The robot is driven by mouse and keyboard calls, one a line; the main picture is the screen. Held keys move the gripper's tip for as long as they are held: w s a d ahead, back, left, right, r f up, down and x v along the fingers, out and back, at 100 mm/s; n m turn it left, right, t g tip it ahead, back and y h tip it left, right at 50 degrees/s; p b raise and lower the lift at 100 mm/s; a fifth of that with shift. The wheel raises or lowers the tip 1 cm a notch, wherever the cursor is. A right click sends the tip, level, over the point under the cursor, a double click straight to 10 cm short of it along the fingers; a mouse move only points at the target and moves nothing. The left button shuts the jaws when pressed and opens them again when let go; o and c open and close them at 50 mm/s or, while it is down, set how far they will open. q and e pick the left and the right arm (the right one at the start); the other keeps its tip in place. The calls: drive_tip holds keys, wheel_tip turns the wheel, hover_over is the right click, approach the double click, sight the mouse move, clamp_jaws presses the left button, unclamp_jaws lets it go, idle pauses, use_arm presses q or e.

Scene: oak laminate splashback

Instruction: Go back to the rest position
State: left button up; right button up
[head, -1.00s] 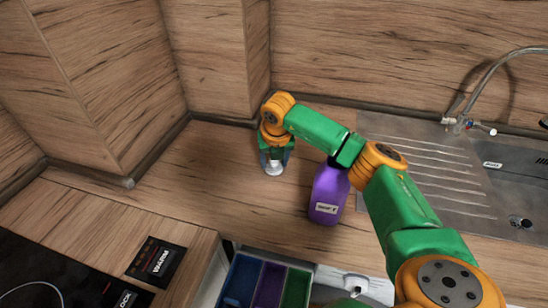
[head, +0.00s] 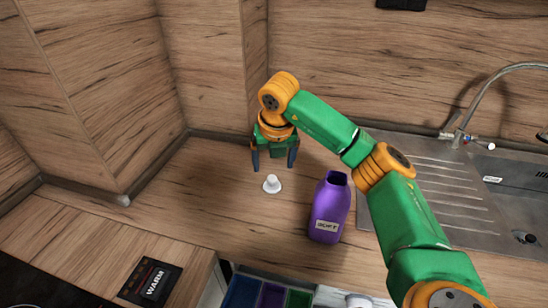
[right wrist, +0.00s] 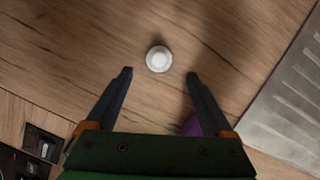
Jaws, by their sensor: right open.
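My right gripper (head: 274,163) is open and empty above the wooden counter. Its two dark fingers point down and stand apart, a little behind and above a small white cap-like piece (head: 272,184) on the counter. In the right wrist view the white piece (right wrist: 158,59) lies just beyond the open fingertips (right wrist: 158,76), touching neither. A purple bottle (head: 329,210) with an open top and a white label stands upright to the right of the white piece, below my right forearm. My left gripper is not in view.
A metal sink with a ridged drainer (head: 440,185) and a tap (head: 462,133) is on the right. Wooden walls close off the back and left. A coloured-compartment tray (head: 270,296) is at the front. A black "WARM" panel (head: 152,282) is front left. The counter left of the white piece is clear.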

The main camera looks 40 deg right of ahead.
drive_tip(key=v, duration=0.4)
drive_tip(key=shift+r, duration=0.1)
